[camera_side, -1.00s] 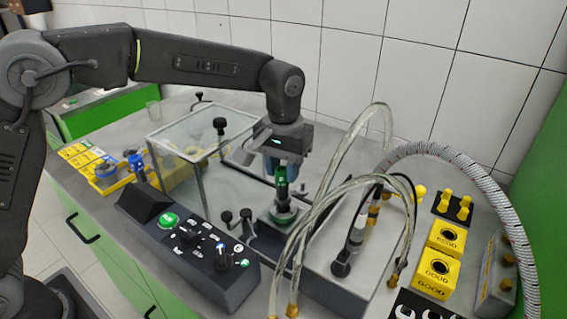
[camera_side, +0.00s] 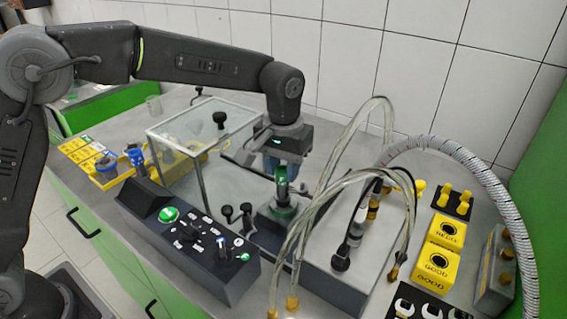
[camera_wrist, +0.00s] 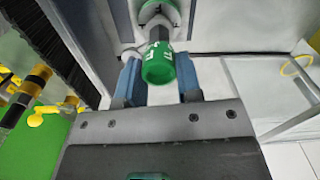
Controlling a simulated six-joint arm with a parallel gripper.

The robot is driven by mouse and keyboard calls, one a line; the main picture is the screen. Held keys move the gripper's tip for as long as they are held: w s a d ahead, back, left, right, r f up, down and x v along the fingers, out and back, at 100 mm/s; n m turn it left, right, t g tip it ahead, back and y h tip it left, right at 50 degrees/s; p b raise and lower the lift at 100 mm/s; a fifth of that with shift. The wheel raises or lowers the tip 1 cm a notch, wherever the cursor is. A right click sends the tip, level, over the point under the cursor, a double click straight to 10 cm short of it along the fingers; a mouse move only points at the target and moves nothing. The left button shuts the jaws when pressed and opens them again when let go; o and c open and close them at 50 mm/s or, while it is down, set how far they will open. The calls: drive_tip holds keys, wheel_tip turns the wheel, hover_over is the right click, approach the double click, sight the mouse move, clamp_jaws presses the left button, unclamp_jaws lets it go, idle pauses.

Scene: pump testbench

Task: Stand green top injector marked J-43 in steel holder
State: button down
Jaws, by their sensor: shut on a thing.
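The green top injector (camera_side: 282,173) is upright between my gripper's fingers in the side view, above a squat base (camera_side: 277,222) near the control box. In the wrist view the injector's green cap (camera_wrist: 158,68) sits between two blue fingers, with white marks too small to read. My gripper (camera_side: 283,183) points down and is shut on the injector; it also shows in the wrist view (camera_wrist: 158,88). The injector's lower end meets a greyish seat, but I cannot tell whether that is the steel holder or whether the injector is seated.
The black control box (camera_side: 190,240) is in front. Clear hoses (camera_side: 300,225) arch just right of my gripper. A glass-sided case (camera_side: 190,145) stands behind left. Yellow boxes (camera_side: 437,268), one reading GOOD, stand at right. A yellow tray (camera_side: 108,178) lies at left.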

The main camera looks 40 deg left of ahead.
drive_tip(key=shift+f, duration=0.7)
idle(0.7)
drive_tip(key=c, duration=0.7)
unclamp_jaws()
drive_tip(key=shift+r, duration=3.5)
